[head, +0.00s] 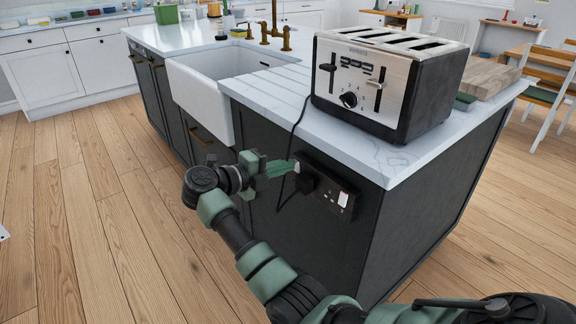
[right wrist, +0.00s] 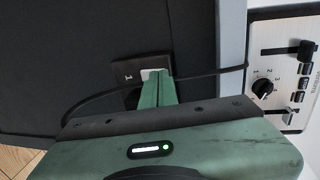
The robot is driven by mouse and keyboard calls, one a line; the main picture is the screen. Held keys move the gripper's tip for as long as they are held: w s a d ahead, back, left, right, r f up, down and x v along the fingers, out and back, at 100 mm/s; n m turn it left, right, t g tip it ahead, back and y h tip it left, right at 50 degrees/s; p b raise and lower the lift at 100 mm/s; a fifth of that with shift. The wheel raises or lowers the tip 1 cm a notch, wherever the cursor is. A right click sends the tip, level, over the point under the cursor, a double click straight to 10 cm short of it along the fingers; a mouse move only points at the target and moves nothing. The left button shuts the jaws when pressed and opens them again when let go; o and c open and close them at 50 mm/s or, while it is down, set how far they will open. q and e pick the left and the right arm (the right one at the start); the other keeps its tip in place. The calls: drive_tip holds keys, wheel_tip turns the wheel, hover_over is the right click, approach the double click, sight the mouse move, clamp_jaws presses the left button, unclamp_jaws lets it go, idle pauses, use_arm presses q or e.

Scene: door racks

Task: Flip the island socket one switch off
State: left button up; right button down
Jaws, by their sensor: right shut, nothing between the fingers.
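The black double socket (head: 327,187) is on the dark end panel of the island, below the worktop. A black plug sits in its left half, and a white switch (head: 343,199) shows on its right half. My right gripper (head: 294,166) is shut and empty, with its green fingertips at the upper left of the socket. In the right wrist view the shut fingers (right wrist: 159,88) reach a white switch (right wrist: 152,73) on the socket plate (right wrist: 127,72) and partly cover it. I cannot tell whether they touch it, or its position. My left gripper is not in view.
A toaster (head: 388,80) stands on the worktop above the socket. Its black cord (head: 296,125) hangs over the edge, close to my right gripper. A white sink (head: 205,95) is to the left. The wooden floor (head: 90,220) at left is clear.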

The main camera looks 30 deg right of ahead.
drive_tip(key=shift+d, duration=0.1)
drive_tip(key=v, duration=0.8)
idle(0.3)
idle(0.4)
